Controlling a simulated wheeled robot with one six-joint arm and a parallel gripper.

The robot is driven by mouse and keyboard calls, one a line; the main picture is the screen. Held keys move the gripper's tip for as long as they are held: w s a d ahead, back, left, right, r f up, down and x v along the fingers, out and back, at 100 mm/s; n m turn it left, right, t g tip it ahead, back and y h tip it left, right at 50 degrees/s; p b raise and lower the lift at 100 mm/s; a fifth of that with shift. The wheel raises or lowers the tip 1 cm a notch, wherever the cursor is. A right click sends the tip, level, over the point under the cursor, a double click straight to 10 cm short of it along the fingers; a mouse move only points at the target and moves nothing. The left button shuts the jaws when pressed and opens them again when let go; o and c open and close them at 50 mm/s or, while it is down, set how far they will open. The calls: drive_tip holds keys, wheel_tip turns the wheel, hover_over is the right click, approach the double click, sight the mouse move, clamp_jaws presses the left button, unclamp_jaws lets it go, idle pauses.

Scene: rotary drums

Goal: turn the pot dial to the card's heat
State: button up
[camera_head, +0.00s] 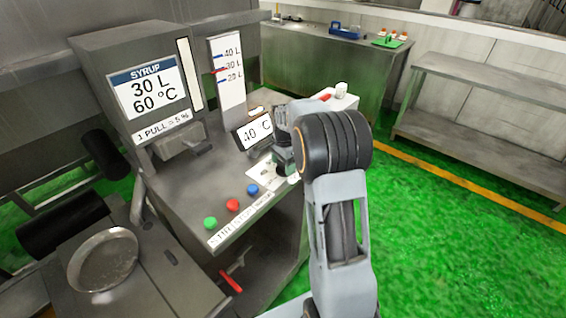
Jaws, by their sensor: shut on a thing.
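The card (158,93) stands upright on the console and reads SYRUP, 30 L, 60 °C, with "1 PULL = 5 %" below. A small tilted display (254,132) on the console reads 40 °C. My gripper (285,166) is beside this display, pointing down at the console top, and is shut on the pot dial. The dial is mostly hidden behind the gripper and arm. A pale plate (264,172) shows at the gripper's left.
Green (210,223), red (232,206) and blue (252,190) buttons line the console's front edge. A level scale (228,78) stands behind the display. A round pan (103,262) sits at lower left. Green floor (440,240) is clear at right.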

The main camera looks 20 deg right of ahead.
drive_tip(key=m, duration=0.6)
drive_tip(key=shift+d+p, duration=0.15)
drive_tip(key=shift+p, duration=0.2)
drive_tip(key=shift+m, duration=0.3)
drive_tip(key=o, duration=0.9)
drive_tip(key=shift+o, duration=0.2)
wheel_tip(320, 180, up, 14)
drive_tip(key=shift+f, duration=0.1)
idle(0.5)
